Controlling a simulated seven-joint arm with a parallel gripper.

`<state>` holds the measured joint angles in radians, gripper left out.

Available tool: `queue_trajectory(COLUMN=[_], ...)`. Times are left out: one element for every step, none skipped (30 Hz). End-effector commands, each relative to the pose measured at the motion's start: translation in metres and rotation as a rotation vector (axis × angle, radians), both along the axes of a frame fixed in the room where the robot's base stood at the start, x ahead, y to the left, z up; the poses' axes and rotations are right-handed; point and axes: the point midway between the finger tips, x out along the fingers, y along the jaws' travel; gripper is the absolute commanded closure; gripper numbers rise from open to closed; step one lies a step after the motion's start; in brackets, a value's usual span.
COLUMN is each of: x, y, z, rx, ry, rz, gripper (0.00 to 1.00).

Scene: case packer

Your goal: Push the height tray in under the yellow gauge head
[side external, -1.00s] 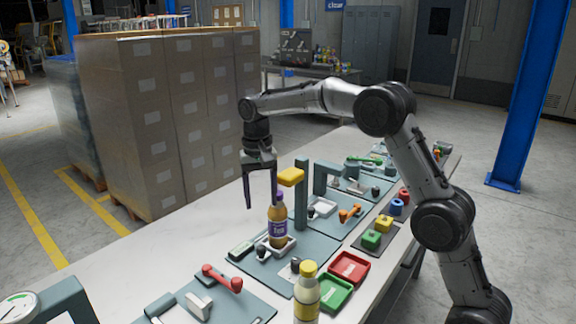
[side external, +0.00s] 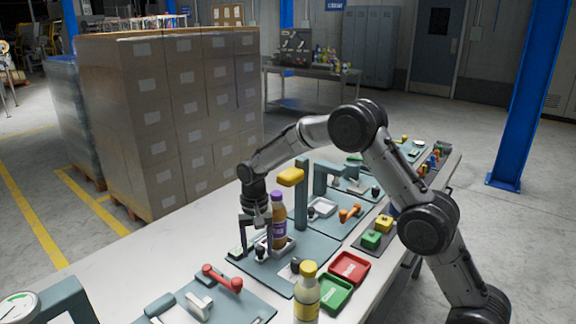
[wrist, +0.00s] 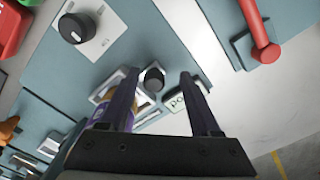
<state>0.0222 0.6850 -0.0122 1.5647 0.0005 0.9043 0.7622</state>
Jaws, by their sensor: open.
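The height tray (side external: 289,245) is a small white tray on a teal base plate, with a black knob (side external: 260,253) on its near side. A bottle with a purple cap and label (side external: 279,222) stands upright in it. The yellow gauge head (side external: 290,177) sits on a teal post, above and slightly right of the bottle cap in the side view. My gripper (side external: 256,246) is open and low at the tray's near side. In the wrist view the knob (wrist: 153,79) lies between my fingertips (wrist: 158,78), with no clear contact. The bottle is partly hidden behind one finger there.
A red-handled lever (side external: 222,278) is on the plate in front. Red (side external: 349,268) and green (side external: 335,294) trays and a yellow-capped bottle (side external: 307,295) stand to the right. A dial knob (wrist: 73,28) is on the same plate. The bench's left strip is clear.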

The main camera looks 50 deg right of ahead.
Motion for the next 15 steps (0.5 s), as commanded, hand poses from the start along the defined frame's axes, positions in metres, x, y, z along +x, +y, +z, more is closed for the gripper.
queue_trajectory(x=[0.000, 0.000, -0.001, 0.001, 0.001, 0.001, 0.000, 0.001, 0.001, 0.001, 0.001, 0.001, 0.001, 0.001, 0.001], y=[0.010, 0.015, 0.023, 0.020, 0.019, 0.019, 0.019, 0.019, 0.019, 0.018, 0.018, 0.018, 0.018, 0.018, 0.018], z=[0.000, 0.000, 0.000, 0.009, 0.015, 0.023, 0.028, 0.034, 0.041, 0.047, 0.052, 0.059, 0.065, 0.070, 0.078], rx=[0.000, 0.000, 0.000, 0.000, 0.000, 0.000, -0.001, 0.000, 0.000, -0.001, -0.001, -0.001, 0.000, -0.001, -0.001], ry=[0.000, 0.000, 0.000, -0.006, -0.006, -0.006, -0.005, -0.006, -0.006, -0.005, -0.005, -0.005, -0.006, -0.005, -0.006], rz=[0.004, 0.004, 0.004, 0.000, -0.001, -0.001, -0.001, -0.001, -0.001, -0.001, -0.001, -0.001, -0.001, -0.001, -0.001], gripper=[0.36, 0.36, 0.36, 0.36, 0.36, 0.36, 0.36, 0.36, 0.36, 0.36, 0.36, 0.36, 0.36, 0.36, 0.36])
